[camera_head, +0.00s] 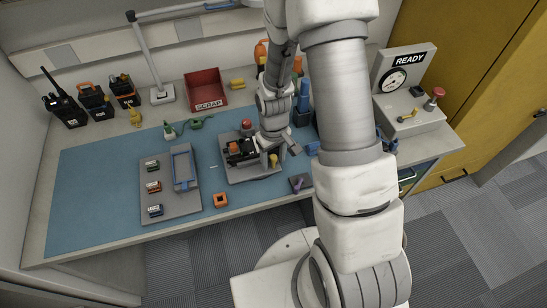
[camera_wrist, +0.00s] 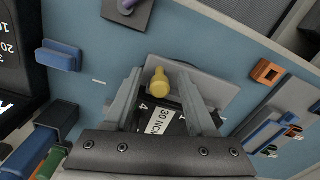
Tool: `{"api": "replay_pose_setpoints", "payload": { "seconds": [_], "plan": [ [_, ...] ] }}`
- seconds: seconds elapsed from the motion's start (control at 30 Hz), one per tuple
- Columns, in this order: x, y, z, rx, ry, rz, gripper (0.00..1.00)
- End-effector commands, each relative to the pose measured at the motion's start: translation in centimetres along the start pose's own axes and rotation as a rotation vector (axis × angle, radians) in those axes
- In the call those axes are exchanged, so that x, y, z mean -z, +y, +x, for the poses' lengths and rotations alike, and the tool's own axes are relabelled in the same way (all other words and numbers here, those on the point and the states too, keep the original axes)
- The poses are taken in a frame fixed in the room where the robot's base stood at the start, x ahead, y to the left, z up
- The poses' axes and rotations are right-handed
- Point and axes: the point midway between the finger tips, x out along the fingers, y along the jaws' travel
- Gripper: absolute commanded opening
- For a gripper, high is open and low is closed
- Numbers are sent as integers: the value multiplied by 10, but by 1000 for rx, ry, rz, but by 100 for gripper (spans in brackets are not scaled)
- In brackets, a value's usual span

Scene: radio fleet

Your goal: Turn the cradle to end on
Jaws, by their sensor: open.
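The cradle (camera_head: 245,174) is a grey plate fixture on the blue mat, carrying a black radio part with an orange patch (camera_head: 236,148) and a red knob (camera_head: 247,124). A yellow knob (camera_head: 273,160) stands at its right side. My gripper (camera_head: 284,152) is over the cradle's right end. In the wrist view, my open gripper (camera_wrist: 158,88) has a finger on each side of the yellow knob (camera_wrist: 158,83); I cannot tell whether they touch it. A black part with a white label reading "30 NC" (camera_wrist: 160,122) shows between the fingers. The palm hides what lies below it.
A grey tray (camera_head: 185,206) with small modules and a blue frame lies left of the cradle. An orange square ring (camera_head: 220,200) and a grey block with a purple peg (camera_head: 300,183) are near the front edge. A red scrap bin (camera_head: 205,89) and several radios stand behind.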

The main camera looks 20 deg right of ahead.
Motion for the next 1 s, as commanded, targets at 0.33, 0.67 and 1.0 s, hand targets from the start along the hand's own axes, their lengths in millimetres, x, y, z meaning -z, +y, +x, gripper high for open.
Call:
{"api": "replay_pose_setpoints", "payload": {
  "seconds": [0.33, 0.67, 1.0],
  "plan": [
    [0, 0, 0, 0, 0, 0, 15],
    [0, 0, 0, 0, 0, 0, 0],
    [0, 0, -1, 0, -1, 1, 0]
  ]
}}
